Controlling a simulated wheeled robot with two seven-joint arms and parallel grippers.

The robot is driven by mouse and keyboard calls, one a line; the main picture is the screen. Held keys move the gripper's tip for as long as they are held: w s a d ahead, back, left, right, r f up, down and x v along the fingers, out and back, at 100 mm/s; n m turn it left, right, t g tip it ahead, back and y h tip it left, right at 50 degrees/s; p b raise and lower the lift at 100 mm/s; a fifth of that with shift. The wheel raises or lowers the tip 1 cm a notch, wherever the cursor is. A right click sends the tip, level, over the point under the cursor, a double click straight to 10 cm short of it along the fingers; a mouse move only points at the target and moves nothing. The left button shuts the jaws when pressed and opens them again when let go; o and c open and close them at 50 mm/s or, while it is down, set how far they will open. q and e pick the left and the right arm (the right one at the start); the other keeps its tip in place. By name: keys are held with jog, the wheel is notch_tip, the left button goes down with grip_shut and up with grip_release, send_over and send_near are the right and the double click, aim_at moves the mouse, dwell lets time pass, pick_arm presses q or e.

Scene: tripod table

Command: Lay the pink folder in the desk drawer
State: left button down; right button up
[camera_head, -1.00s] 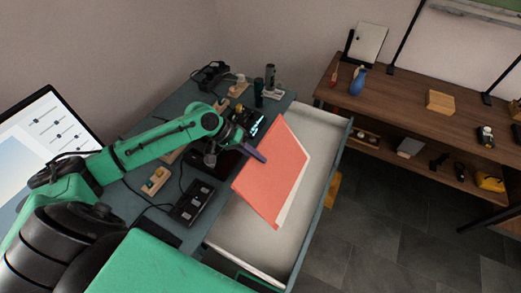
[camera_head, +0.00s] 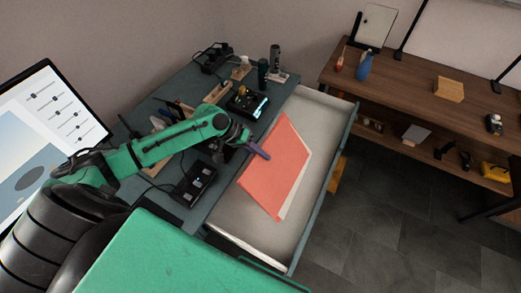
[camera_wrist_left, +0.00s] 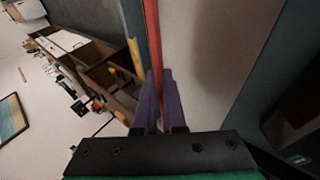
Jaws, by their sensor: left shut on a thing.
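The pink folder (camera_head: 275,168) is a flat salmon-coloured sheaf with a pale edge, tilted in the head view. My left gripper (camera_head: 258,151) is shut on its left edge. In the left wrist view the purple fingers of my left gripper (camera_wrist_left: 158,95) pinch the thin folder (camera_wrist_left: 152,35), seen edge-on. The open desk drawer (camera_head: 318,112) has a pale, bare inside and lies below and around the folder in the head view. I cannot tell whether the folder's lower edge touches the drawer floor. My right gripper is not in view.
The blue-grey desk (camera_head: 205,205) holds a black box with buttons (camera_head: 197,183), a dark cylinder (camera_head: 263,72) and other small items beside the drawer. A monitor (camera_head: 50,125) stands at left. A wooden shelf bench (camera_head: 420,90) is at right, with open floor between.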

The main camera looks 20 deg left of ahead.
aim_at(272, 166)
pick_arm(q)
jog(key=shift+s+b+x, duration=0.1)
jog(key=shift+s+x, duration=0.15)
jog(key=shift+x, duration=0.7)
jog(key=shift+s+b+x, duration=0.15)
jog(key=shift+s+x, duration=0.05)
jog(key=shift+x, duration=0.75)
jog(key=shift+s+b+x, duration=0.1)
jog(key=shift+s+x, duration=0.15)
jog(key=shift+x, duration=0.75)
jog(key=shift+d, duration=0.15)
jog(key=c, duration=0.9)
grip_release()
jog(key=v, duration=1.4)
jog(key=shift+s+r, duration=0.1)
jog(key=shift+r, duration=0.1)
